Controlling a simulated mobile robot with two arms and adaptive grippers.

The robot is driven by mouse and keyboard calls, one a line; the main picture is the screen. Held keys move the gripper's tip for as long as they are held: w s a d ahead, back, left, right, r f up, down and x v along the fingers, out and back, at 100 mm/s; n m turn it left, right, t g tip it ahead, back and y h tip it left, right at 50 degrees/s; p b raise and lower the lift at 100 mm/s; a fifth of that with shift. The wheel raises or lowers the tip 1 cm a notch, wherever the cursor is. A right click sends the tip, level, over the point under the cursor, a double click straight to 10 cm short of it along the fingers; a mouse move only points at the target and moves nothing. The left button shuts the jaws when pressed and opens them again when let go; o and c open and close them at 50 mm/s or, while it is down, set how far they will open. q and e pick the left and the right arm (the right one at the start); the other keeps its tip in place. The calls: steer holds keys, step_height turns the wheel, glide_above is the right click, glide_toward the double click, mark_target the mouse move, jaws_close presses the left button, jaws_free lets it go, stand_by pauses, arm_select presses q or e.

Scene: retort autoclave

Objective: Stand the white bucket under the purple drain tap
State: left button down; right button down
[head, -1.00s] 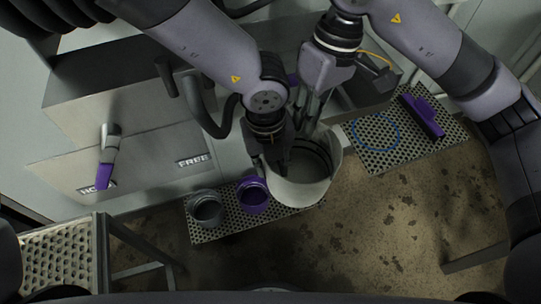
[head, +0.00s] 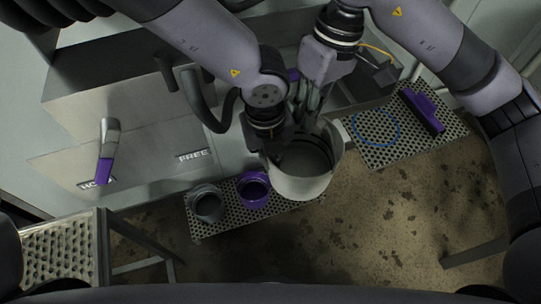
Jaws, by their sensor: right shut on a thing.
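The white bucket (head: 303,187) hangs or stands at the centre of the head view, its open mouth facing up, over the right end of a perforated plate; I cannot tell whether it touches the plate. My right gripper (head: 306,112) reaches down at the bucket's far side and is shut on it; its fingertips are partly hidden. My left gripper (head: 277,155) is at the bucket's left rim, its dark fingers overlapping the mouth; their opening is unclear. A small purple part (head: 293,75) shows behind the arms, possibly the drain tap, mostly hidden.
A purple pot (head: 253,190) and a grey pot (head: 206,203) stand left of the bucket on the perforated plate (head: 222,226). Another perforated plate (head: 385,157) at right holds a blue ring (head: 376,127) and a purple-and-black tool (head: 424,108). A purple-tipped lever (head: 105,168) is at left.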

steer(key=c, duration=1.6)
jaws_free()
steer(key=shift+a, duration=0.1)
steer(key=shift+o, duration=0.2)
steer(key=shift+r, duration=0.15)
